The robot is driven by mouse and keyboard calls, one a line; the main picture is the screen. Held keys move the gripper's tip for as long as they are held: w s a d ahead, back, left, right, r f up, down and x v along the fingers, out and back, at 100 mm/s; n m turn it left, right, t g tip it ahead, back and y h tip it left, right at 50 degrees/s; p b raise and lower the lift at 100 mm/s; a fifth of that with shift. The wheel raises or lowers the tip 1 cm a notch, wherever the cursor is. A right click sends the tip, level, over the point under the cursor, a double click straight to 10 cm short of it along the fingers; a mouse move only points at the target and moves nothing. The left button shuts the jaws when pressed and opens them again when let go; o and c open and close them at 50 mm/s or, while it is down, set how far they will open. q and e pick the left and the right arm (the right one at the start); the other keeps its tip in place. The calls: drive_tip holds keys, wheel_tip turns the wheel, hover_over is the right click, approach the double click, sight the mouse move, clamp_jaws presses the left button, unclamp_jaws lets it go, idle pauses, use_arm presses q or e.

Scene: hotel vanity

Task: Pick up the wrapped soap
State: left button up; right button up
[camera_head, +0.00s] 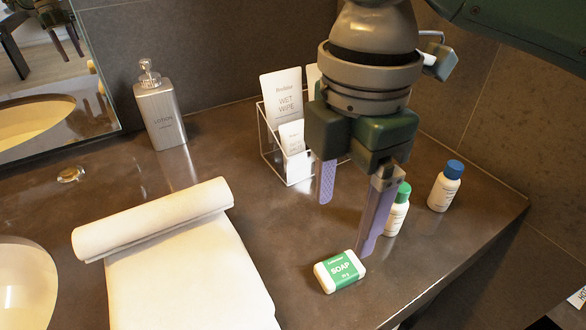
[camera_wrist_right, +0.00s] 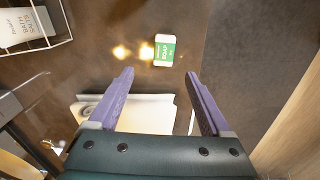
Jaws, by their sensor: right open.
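The wrapped soap (camera_head: 340,271) is a small white bar with a green band. It lies flat on the dark counter near its front edge in the head view. It also shows in the right wrist view (camera_wrist_right: 164,50), beyond the fingertips and between their lines. My right gripper (camera_head: 345,225) is open, with its purple fingers pointing down above the counter. In the head view it is above and behind the soap, apart from it. In the right wrist view the open fingers (camera_wrist_right: 160,75) hold nothing. My left gripper is not in view.
A green-capped bottle (camera_head: 397,212) stands behind the right finger, with a blue-capped bottle (camera_head: 445,187) farther right. A clear rack (camera_head: 271,150) with packets stands behind. A rolled white towel (camera_head: 160,222) lies left, near a lotion dispenser (camera_head: 161,115) and a basin (camera_head: 22,285).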

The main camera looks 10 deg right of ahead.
sight(341, 267)
drive_tip(key=f, duration=0.6)
drive_tip(key=f+b, duration=0.1)
drive_tip(key=f, duration=0.2)
drive_tip(key=shift+s+d+f, duration=0.3)
drive_tip(key=shift+d, duration=0.05)
drive_tip(key=shift+c, duration=0.3)
clamp_jaws()
